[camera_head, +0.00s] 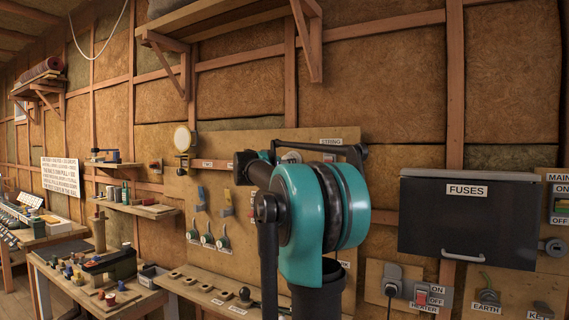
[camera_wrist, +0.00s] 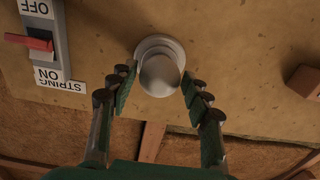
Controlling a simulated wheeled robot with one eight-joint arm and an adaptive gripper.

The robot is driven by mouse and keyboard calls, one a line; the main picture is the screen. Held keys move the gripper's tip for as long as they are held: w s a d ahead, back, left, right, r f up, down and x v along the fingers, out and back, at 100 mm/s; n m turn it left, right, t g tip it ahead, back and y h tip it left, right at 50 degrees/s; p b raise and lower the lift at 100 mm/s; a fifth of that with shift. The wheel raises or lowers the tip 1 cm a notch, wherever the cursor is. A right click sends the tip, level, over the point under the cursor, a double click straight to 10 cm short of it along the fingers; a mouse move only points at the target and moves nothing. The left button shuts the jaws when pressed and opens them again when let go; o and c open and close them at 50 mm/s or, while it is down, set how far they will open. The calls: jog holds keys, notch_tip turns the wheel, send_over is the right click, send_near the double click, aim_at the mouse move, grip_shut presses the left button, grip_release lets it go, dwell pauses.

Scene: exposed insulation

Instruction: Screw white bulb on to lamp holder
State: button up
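A round whitish-grey bulb (camera_wrist: 160,78) is in the wrist view, seen end-on, in front of a pale round lamp holder (camera_wrist: 153,43) on the wooden board. It looks seated there, but how far it is screwed in cannot be seen. My gripper (camera_wrist: 160,72) has a dark green finger on each side of the bulb. The fingers look open, with narrow gaps between the pads and the bulb. In the head view my teal and black arm hides the gripper, bulb and holder.
A red-levered STRING switch (camera_wrist: 32,42) is left of the holder in the wrist view. A brown wooden block (camera_wrist: 304,80) is at the right. In the head view a FUSES box (camera_head: 468,218) hangs right of my arm, and a cluttered bench (camera_head: 125,300) stands left.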

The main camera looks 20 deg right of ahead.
jog(key=shift+o, duration=1)
jog(key=shift+a, duration=0.1)
jog(key=v, duration=1.2)
